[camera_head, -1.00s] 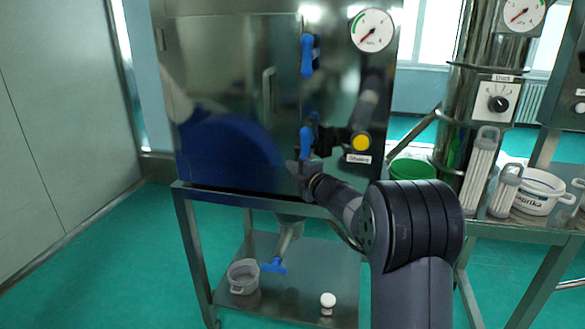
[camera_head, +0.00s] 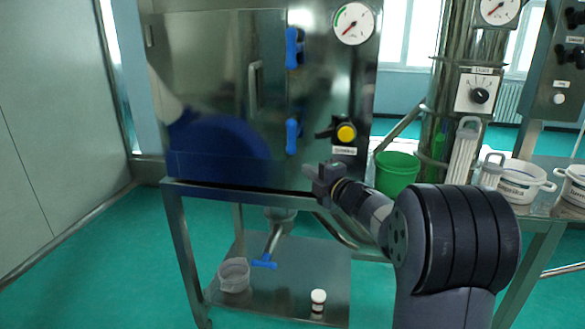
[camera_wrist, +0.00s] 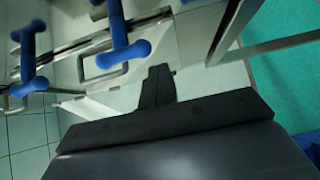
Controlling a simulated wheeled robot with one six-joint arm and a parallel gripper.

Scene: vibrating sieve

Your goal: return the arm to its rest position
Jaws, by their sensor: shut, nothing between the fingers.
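My gripper (camera_head: 318,172) is in front of the lower right part of the steel cabinet (camera_head: 215,100), below the lower blue handle (camera_head: 292,137). It is shut and empty, and appears apart from the cabinet. My dark arm reaches up to it from the lower right of the head view. In the wrist view my gripper (camera_wrist: 158,85) points toward the cabinet front, with two blue handles (camera_wrist: 125,50) at upper left. Its fingertips are dark and hard to tell apart there.
A yellow button (camera_head: 346,133) and a gauge (camera_head: 354,23) are on the cabinet. A green bucket (camera_head: 396,172) and white tubs (camera_head: 520,182) stand at right. On the lower shelf are a clear container (camera_head: 234,276), a blue-handled drain valve (camera_head: 264,262) and a small white jar (camera_head: 318,298). Floor at left is clear.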

